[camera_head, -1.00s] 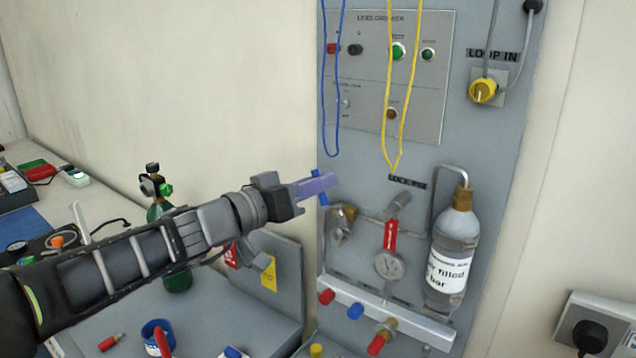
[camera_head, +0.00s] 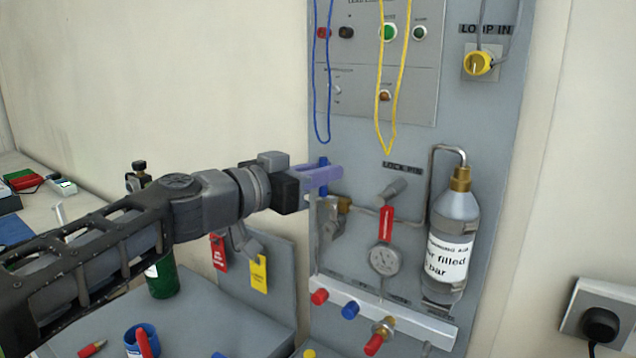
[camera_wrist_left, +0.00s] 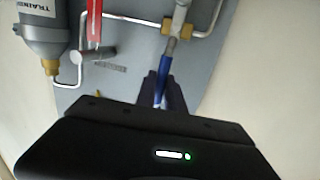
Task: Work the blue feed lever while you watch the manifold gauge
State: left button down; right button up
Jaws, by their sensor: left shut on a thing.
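The blue feed lever (camera_head: 323,187) stands upright on the panel's left side, beside a brass valve fitting (camera_head: 343,205). My left gripper (camera_head: 334,176) is shut on the lever, its purple fingers covering the middle of it. In the left wrist view the blue lever (camera_wrist_left: 171,48) runs down between the dark fingers (camera_wrist_left: 163,88). The manifold gauge (camera_head: 385,257) is a round pale dial right of and below the lever, in clear view. Its reading is too small to tell. My right gripper is not in view.
A filled bottle (camera_head: 455,225) hangs right of the gauge. A red tag (camera_head: 386,224) hangs above the gauge. A manifold bar (camera_head: 411,320) with red and blue caps runs below. Blue (camera_head: 315,100) and yellow (camera_head: 379,80) cords hang above. A green cylinder (camera_head: 162,277) stands on the bench.

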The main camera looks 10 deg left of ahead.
pick_arm(q)
jog(key=c, duration=1.4)
grip_release()
jog(key=shift+c, duration=0.2)
jog(key=b+v, duration=0.1)
jog(key=v, duration=0.6)
jog(key=shift+s+a+b, duration=0.2)
jog(key=shift+s+b, duration=0.1)
jog(key=shift+s, duration=0.1)
